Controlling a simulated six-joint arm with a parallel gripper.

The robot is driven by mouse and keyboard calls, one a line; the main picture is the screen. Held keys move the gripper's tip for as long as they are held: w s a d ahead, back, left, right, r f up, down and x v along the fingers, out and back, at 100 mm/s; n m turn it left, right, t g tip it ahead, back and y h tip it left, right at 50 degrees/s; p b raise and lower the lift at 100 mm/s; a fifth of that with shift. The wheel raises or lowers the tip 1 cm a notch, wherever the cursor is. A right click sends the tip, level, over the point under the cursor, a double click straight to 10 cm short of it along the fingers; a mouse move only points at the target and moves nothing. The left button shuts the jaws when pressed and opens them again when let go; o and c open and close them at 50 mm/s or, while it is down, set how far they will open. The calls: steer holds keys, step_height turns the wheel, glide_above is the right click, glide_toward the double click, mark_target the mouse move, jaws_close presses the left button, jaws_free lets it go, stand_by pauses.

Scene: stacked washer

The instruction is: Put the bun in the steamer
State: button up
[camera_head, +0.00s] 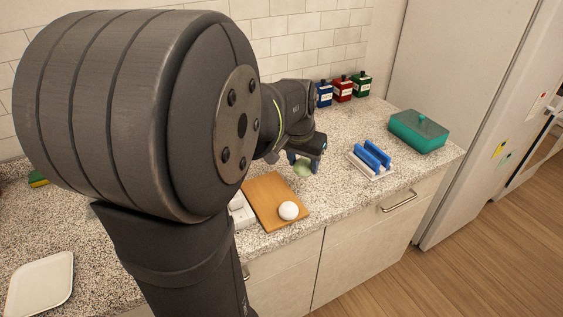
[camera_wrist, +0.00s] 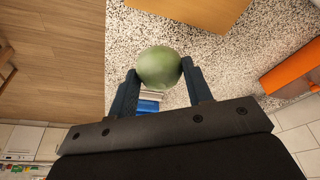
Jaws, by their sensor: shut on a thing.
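My gripper (camera_head: 304,158) is shut on a round, pale green bun-like ball (camera_head: 302,168), over the counter behind the cutting board. In the wrist view the green ball (camera_wrist: 159,67) sits between the two fingertips (camera_wrist: 160,80). A white round bun (camera_head: 288,211) rests on the near end of the wooden board, apart from my gripper. No steamer is clearly recognisable. A closed teal box with a knobbed lid (camera_head: 418,130) stands at the right end of the counter; I cannot tell whether it is the steamer.
A white rack with blue upright pieces (camera_head: 371,159) stands right of my gripper. Several bottles (camera_head: 342,88) line the back. The wooden board (camera_head: 262,194) lies near the front edge, a white plate (camera_head: 41,284) far left. My arm hides the counter's middle left.

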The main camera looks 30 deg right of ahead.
steer(key=shift+s+d+r, duration=0.2)
steer(key=shift+s+r, duration=0.05)
steer(key=shift+s, duration=0.15)
steer(key=w+a+r+n+y, duration=0.2)
steer(key=w+a+n, duration=0.7)
steer(key=w+a, duration=0.3)
steer(key=w+a+r+n+y, duration=0.2)
steer(key=w+a+n, duration=0.7)
steer(key=w+a, duration=0.35)
steer(key=shift+t, duration=0.3)
steer(key=w+a+f, duration=0.1)
steer(key=a+f, duration=0.1)
steer(key=a, duration=0.1)
steer(key=w+a+f, duration=0.2)
steer(key=a, duration=0.2)
steer(key=w+a+f, duration=0.1)
steer(key=a+f, duration=0.1)
steer(key=a, duration=0.1)
steer(key=shift+w+a+f, duration=0.1)
steer(key=shift+w+a, duration=0.15)
steer(key=shift+w, duration=0.1)
steer(key=shift+w+a+f, duration=0.15)
steer(key=shift+a+f, duration=0.15)
steer(key=shift+f, duration=0.05)
steer(key=shift+s+d+x, duration=0.1)
steer(key=shift+s+x, duration=0.1)
steer(key=shift+x, duration=0.7)
steer(key=shift+s+d+x, duration=0.1)
steer(key=shift+s+x, duration=0.05)
steer(key=shift+x, duration=0.75)
